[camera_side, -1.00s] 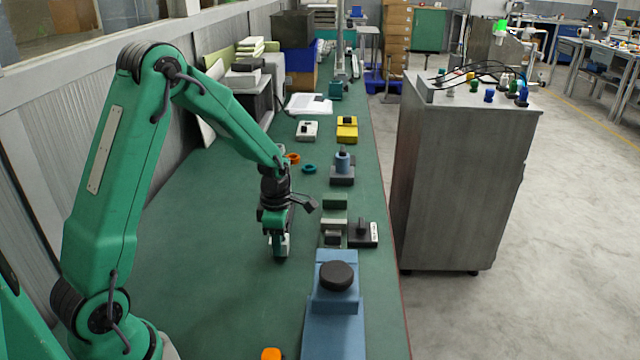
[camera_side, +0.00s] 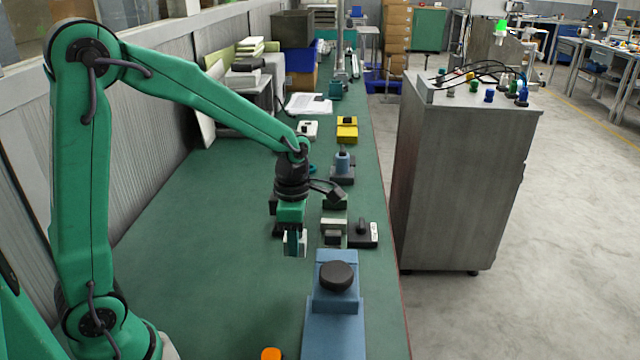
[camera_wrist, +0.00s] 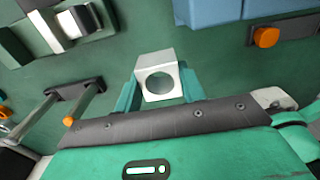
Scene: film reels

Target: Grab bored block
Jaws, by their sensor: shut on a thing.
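The bored block (camera_wrist: 155,62) is pale grey with a round through-hole. In the wrist view it sits between the two green fingers of my gripper (camera_wrist: 160,92), which is shut on it. In the side view my gripper (camera_side: 294,243) points down, left of the blue stepped machine, and the pale side of the block (camera_side: 302,241) shows beside a green finger. The block appears to be held above the green bench; the exact gap is hard to tell.
The blue machine (camera_side: 335,325) with a black knob stands close to the right. A grey-green vise (camera_side: 333,230) and black fixture (camera_side: 364,233) lie just behind it. An orange knob (camera_side: 271,354) is at the front. The left bench surface (camera_side: 200,250) is clear.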

